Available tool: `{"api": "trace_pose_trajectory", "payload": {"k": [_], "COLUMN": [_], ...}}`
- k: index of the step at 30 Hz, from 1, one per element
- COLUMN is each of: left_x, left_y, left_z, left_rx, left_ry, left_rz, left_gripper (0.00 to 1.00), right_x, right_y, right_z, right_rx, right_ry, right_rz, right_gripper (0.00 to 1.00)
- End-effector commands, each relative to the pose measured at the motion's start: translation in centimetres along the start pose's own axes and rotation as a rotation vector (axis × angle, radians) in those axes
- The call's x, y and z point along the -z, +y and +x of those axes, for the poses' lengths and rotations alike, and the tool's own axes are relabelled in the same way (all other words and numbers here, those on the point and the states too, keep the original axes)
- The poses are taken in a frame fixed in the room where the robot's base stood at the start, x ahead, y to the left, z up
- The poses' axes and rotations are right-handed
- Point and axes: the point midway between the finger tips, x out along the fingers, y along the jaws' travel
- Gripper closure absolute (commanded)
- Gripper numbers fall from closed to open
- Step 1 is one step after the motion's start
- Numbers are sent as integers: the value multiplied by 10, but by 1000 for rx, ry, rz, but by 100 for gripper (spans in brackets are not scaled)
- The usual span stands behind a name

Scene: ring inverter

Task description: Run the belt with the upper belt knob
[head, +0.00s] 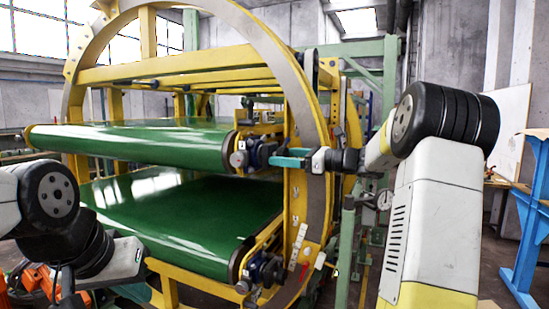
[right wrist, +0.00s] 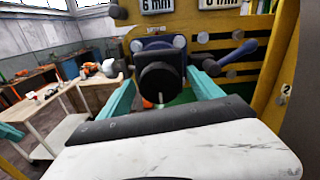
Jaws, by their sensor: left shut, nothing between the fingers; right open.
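The upper belt knob is a round black knob (right wrist: 160,80) at the centre of the right wrist view. In the head view the upper knob unit (head: 258,154) is at the right end of the upper green belt (head: 140,142). My right gripper (right wrist: 161,95) is open, with one teal finger on each side of the knob. I cannot tell whether they touch it. It also shows in the head view (head: 288,157). My left gripper (head: 133,289) is low at the left, shut and empty, mostly hidden by its arm.
A lower green belt (head: 185,215) runs below, with its own knob unit (head: 262,270). A large yellow and grey ring (head: 318,200) surrounds both belts close to my right arm. A blue lever (right wrist: 238,54) is right of the knob. Workbenches (right wrist: 45,115) stand left.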

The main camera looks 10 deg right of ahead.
Motion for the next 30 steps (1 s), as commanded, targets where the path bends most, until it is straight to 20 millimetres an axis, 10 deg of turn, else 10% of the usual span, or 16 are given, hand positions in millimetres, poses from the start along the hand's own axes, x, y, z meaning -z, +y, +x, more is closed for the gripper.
{"api": "trace_pose_trajectory", "payload": {"k": [5, 15, 30], "left_x": [0, 0, 0], "left_y": [0, 0, 0], "left_z": [0, 0, 0], "left_rx": [0, 0, 0], "left_ry": [0, 0, 0], "left_rz": [0, 0, 0], "left_gripper": [100, 100, 100], "right_x": [0, 0, 0], "right_y": [0, 0, 0], "right_z": [0, 0, 0], "right_rx": [0, 0, 0], "right_ry": [0, 0, 0], "right_rz": [0, -1, -155], "right_gripper": [26, 88, 88]}}
